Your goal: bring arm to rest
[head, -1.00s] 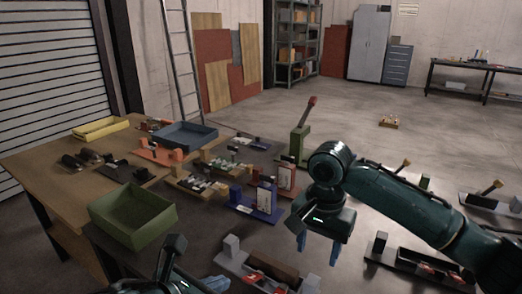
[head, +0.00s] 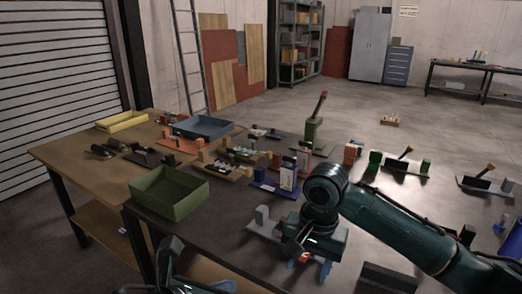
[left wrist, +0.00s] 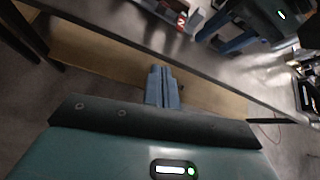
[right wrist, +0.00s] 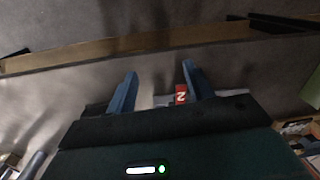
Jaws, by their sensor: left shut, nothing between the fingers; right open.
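My right gripper (head: 308,267) is open, low in the head view, with its two blue fingers apart and pointing down. It hides part of a grey fixture (head: 262,222) at the dark table's edge. In the right wrist view the open fingers (right wrist: 160,85) have a red label (right wrist: 181,95) behind them, close to the right finger in the picture; I see nothing gripped. My left gripper (head: 222,286) is at the bottom edge of the head view, mostly cut off. In the left wrist view its blue fingers (left wrist: 163,85) are together and empty.
A green tray (head: 190,208) stands on the dark table (head: 210,235), with several fixtures beyond it. A yellow tray (head: 125,127) and blue tray (head: 200,135) are at the back left. The floor (head: 300,97) beyond is open.

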